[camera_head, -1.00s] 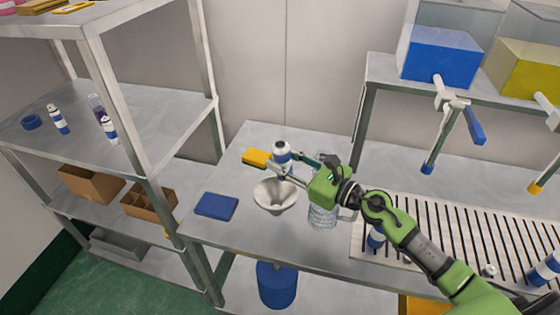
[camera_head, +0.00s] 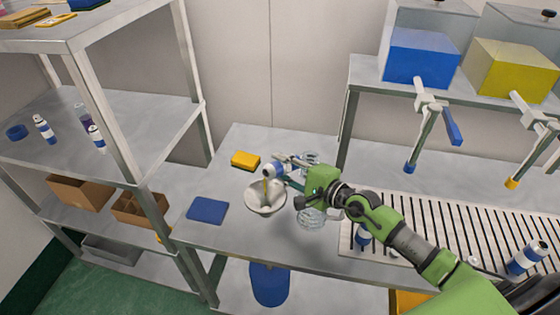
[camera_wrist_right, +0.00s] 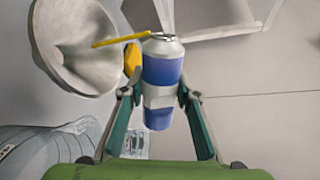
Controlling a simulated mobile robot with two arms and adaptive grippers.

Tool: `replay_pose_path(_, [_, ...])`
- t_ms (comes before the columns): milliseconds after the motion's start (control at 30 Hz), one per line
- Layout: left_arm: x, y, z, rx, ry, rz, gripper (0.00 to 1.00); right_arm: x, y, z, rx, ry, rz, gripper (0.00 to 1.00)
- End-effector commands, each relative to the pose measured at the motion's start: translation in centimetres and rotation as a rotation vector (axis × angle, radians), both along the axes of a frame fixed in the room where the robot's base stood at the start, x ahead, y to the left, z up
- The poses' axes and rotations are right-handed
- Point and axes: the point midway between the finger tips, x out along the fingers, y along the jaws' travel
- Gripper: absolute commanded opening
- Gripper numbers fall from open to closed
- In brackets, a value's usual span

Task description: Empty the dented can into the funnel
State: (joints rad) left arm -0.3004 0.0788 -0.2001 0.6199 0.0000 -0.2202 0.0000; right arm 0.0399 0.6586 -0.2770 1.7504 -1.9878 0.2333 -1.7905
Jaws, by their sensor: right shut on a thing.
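My right gripper (camera_head: 288,171) is shut on a can (camera_head: 270,171) with blue and white bands, above the steel table. The can is tilted, its top toward the left, over the white funnel (camera_head: 262,203). A thin yellow stream (camera_head: 265,187) runs from its top down into the funnel. In the right wrist view the can (camera_wrist_right: 162,75) sits between both fingers, and the yellow stream (camera_wrist_right: 118,40) reaches from its top toward the funnel's wide mouth (camera_wrist_right: 85,45). I cannot make out a dent. My left gripper is not in view.
A clear jug (camera_head: 311,219) stands beside the funnel, partly behind my right gripper. A yellow sponge-like block (camera_head: 245,160) and a blue mat (camera_head: 208,210) lie nearby. A slatted conveyor (camera_head: 460,235) with cans is at right; shelves (camera_head: 150,140) stand left.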

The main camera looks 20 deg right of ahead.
Motion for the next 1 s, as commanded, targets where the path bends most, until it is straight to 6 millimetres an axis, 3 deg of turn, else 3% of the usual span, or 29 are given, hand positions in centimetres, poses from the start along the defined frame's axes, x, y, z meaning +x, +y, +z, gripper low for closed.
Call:
replay_pose_path(300, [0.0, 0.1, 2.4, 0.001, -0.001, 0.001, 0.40, -0.1, 0.2, -0.7, -0.271, -0.111, -0.001, 0.04])
replay_pose_path(1000, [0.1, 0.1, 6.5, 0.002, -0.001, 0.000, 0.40, -0.4, 1.0, 1.2, -0.595, -0.242, -0.001, 0.04])
